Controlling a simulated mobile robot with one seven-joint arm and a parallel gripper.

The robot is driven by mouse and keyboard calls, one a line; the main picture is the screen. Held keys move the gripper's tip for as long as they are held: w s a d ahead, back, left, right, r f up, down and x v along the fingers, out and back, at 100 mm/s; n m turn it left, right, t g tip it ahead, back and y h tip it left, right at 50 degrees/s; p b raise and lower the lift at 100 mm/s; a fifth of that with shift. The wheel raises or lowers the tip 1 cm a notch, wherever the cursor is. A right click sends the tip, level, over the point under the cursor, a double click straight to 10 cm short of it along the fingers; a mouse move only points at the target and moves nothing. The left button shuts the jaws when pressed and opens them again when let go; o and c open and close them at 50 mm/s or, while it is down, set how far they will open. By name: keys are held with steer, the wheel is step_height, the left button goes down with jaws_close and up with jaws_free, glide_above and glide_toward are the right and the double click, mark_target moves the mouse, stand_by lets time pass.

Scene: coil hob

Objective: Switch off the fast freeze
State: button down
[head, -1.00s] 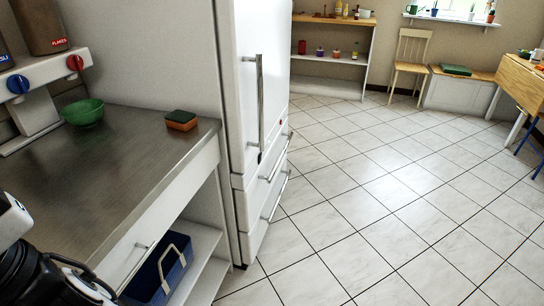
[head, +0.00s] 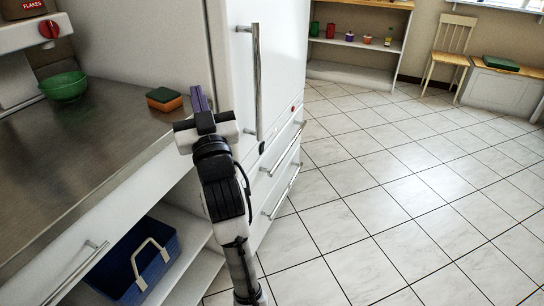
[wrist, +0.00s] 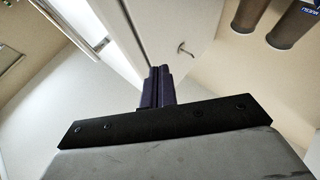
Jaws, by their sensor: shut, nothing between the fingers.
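The tall white fridge-freezer (head: 285,60) stands at the end of the counter, with a long vertical door handle (head: 255,80) and two drawers with bar handles below. A small dark spot (head: 262,147) and a small red spot (head: 293,108) show on its front near the top of the drawers. I cannot tell which is the fast freeze control or its state. My gripper (head: 200,98) is shut and empty, its purple fingers pointing away from me, left of the door handle. The fingers also show in the wrist view (wrist: 158,85); no control is recognisable there.
The steel counter (head: 100,140) on the left holds a green bowl (head: 64,86) and a sponge (head: 164,99) close to my gripper. A blue basket (head: 135,265) sits on the shelf below. The tiled floor (head: 400,190) right of the fridge is clear.

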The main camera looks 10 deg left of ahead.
steer(key=w+d+f+m+g+b, duration=0.1)
steer(key=w+d+f+m, duration=0.5)
steer(key=f, duration=0.6)
steer(key=w+d+f+m+g+h+b, duration=0.1)
steer(key=w+d+f+m, duration=0.5)
steer(key=f, duration=0.7)
steer(key=w+d+f+m+g+h+b, duration=0.1)
steer(key=w+d+f+m+g, duration=0.1)
steer(key=w+d+f+m, duration=0.4)
steer(key=w+f+m, duration=0.1)
steer(key=w+f, duration=0.2)
steer(key=f, duration=0.3)
steer(key=shift+w+f, duration=0.15)
steer(key=shift+a, duration=0.1)
